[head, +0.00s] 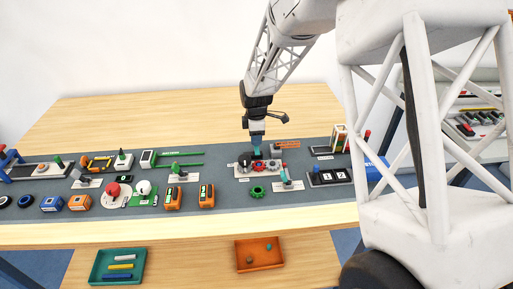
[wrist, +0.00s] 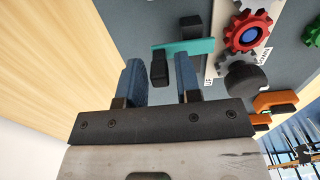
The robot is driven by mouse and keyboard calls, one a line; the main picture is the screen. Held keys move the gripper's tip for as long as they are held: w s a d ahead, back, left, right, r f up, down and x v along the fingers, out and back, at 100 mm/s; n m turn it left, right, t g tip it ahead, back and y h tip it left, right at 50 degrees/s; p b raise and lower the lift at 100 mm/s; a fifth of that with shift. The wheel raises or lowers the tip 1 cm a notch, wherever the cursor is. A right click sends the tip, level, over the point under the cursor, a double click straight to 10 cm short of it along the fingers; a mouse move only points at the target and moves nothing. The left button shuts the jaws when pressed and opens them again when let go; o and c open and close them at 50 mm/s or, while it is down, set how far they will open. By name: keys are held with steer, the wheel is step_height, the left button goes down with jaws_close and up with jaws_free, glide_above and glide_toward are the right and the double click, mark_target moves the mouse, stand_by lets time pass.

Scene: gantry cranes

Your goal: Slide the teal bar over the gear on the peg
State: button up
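The teal bar (wrist: 185,48) shows in the wrist view, with a black upright handle (wrist: 159,70) at its near left end and a black block (wrist: 192,30) across it. Its right end stops short of the red gear (wrist: 238,22), which sits around a blue peg (wrist: 250,35) on a light plate. My gripper (wrist: 159,82) is open, its two blue fingers on either side of the handle with gaps showing. In the head view my gripper (head: 257,153) points down at the gear station, beside the red gear (head: 262,167); I cannot make out the bar there.
A black knob (wrist: 248,77) stands close to the red gear. A green gear (head: 258,191) lies on the mat in front of the station. An orange tray (head: 241,262) lies nearer.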

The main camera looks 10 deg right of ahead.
mark_target(257, 150)
steer(key=c, duration=0.4)
steer(key=shift+c, duration=0.2)
steer(key=shift+s, duration=1.75)
steer(key=o, duration=0.8)
steer(key=shift+r, duration=0.15)
step_height(257, 150, up, 7)
